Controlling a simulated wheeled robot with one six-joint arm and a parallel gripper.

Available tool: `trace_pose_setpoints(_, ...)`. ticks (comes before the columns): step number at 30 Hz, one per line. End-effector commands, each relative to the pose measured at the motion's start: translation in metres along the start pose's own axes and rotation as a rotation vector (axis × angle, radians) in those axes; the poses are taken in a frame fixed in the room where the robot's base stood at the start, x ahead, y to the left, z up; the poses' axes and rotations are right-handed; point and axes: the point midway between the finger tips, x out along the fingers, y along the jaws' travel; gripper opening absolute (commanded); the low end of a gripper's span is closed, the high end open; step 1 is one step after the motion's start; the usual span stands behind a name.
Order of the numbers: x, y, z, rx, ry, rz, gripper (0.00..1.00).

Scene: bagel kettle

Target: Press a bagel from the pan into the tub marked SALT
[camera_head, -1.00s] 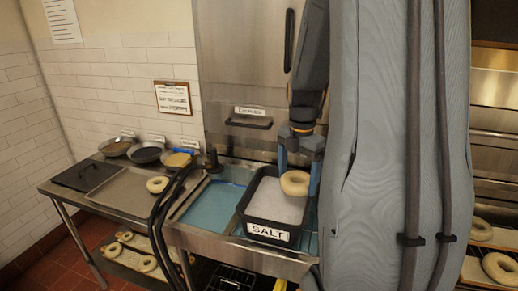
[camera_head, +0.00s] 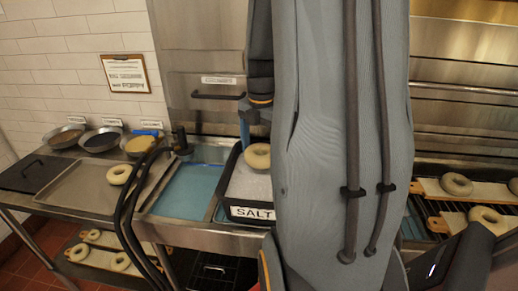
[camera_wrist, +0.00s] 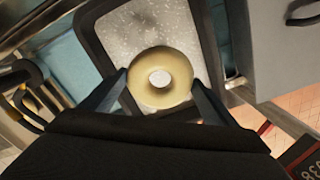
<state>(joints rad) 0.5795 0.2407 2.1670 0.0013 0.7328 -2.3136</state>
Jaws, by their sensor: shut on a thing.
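A pale bagel (camera_head: 257,157) is held in my gripper over the black tub marked SALT (camera_head: 252,212). In the wrist view my gripper (camera_wrist: 160,85) has its two fingers against opposite sides of the bagel (camera_wrist: 160,62). The tub's white salt (camera_wrist: 135,33) shows beyond the bagel, which looks above it; whether it touches the salt I cannot tell. In the head view my arm hides the tub's right side and most of my gripper. A second bagel (camera_head: 119,174) lies on the grey metal pan (camera_head: 85,198) at the left.
A blue-water basin (camera_head: 190,190) lies left of the tub, with dark hoses (camera_head: 130,215) in front. Three topping bowls (camera_head: 102,141) stand behind the pan. Several bagels lie on boards at the right (camera_head: 430,186) and on a lower shelf (camera_head: 105,263).

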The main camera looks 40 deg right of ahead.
Motion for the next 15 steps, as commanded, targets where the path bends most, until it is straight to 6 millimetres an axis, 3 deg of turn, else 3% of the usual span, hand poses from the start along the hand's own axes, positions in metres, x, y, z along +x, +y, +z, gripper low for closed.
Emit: trace_pose_setpoints(15, 0.052, 0.000, 0.000, 0.000, 0.001, -0.001, 0.57)
